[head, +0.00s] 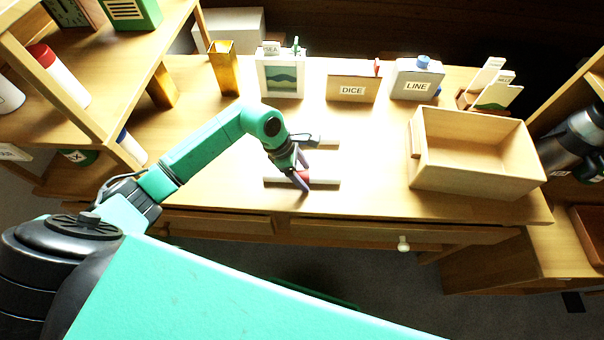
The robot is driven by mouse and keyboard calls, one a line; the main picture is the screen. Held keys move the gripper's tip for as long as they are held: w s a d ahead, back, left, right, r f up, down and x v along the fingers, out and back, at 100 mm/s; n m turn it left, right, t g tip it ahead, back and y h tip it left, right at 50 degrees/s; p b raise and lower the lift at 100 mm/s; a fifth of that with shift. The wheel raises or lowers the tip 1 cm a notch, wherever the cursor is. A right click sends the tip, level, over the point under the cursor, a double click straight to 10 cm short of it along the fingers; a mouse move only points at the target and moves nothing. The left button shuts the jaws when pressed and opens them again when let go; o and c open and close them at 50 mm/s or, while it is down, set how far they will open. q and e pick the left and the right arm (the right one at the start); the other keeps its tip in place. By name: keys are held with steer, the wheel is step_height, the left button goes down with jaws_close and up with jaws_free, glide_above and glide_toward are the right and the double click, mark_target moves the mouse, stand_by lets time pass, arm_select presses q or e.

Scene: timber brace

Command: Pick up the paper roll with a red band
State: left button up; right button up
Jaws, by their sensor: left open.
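A white paper roll with a red band (325,182) lies flat on the wooden table, its length running left to right near the front edge. My left gripper (303,174) is open and points down at the middle of this roll. Its dark fingers stand at the red band, one on the near side and one on the far side as seen. I cannot tell whether they touch the roll. Another white roll (326,142) lies behind it, partly hidden by the gripper. My right gripper is not in view.
An empty wooden box (470,185) stands at the table's right. Boxes marked DICE (352,90) and LINE (416,87), a framed picture (281,80) and a brass holder (224,72) line the back. A shelf (110,85) with canisters rises at left.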

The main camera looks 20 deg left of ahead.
arm_select(q)
jaws_close()
steer(key=shift+r, duration=0.1)
